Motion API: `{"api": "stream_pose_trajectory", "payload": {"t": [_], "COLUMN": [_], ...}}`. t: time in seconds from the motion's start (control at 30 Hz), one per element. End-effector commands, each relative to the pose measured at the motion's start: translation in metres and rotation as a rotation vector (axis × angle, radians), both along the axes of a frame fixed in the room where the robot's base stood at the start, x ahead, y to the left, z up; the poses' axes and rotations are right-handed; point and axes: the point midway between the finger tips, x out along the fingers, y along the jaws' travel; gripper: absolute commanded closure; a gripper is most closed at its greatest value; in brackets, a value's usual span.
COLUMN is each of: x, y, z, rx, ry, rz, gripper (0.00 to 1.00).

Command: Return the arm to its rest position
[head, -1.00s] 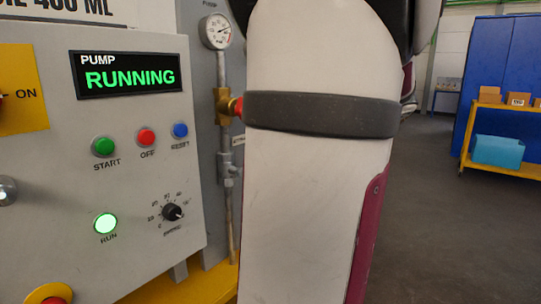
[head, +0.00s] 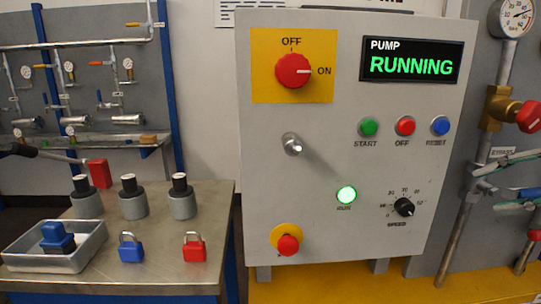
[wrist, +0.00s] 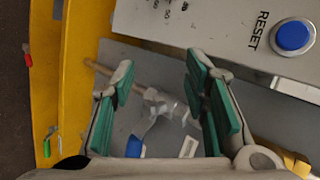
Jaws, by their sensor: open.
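My gripper (wrist: 160,78) is open in the wrist view, its green-padded fingers spread with nothing held between them. Behind the gap are a thin pipe and a grey valve fitting (wrist: 160,103), with a blue handle (wrist: 135,146) lower down. In the head view my gripper (head: 476,179) reaches in from the right edge, in front of the pipework right of the pump panel (head: 330,215). The rest of my arm is out of view there. The blue reset button (wrist: 292,35) is at the upper right of the wrist view, apart from the fingers.
The display (head: 411,66) reads PUMP RUNNING, and the run lamp (head: 346,195) is lit green. A red-handled valve (head: 529,116) and gauge (head: 514,17) are near my gripper. A bench (head: 165,255) at left holds padlocks, cylinders and a tray (head: 85,259).

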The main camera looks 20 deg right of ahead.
Motion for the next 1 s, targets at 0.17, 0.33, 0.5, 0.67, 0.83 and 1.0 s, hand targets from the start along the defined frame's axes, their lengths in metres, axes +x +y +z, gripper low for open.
{"api": "stream_pose_trajectory", "payload": {"t": [0.17,0.33,0.5,0.67,0.83,1.0], "x": [0.026,0.004,-0.040,-0.073,-0.098,-0.113], "y": [0.125,0.222,0.279,0.297,0.301,0.298], "z": [-0.019,-0.046,-0.075,-0.094,-0.109,-0.112], "rx": [-0.045,-0.156,-0.327,-0.481,-0.629,-0.747], "ry": [0.133,0.281,0.416,0.498,0.556,0.587], "rz": [0.362,0.693,0.970,1.136,1.254,1.323], "gripper": [0.59,0.59,0.59,0.59,0.59,0.59]}}
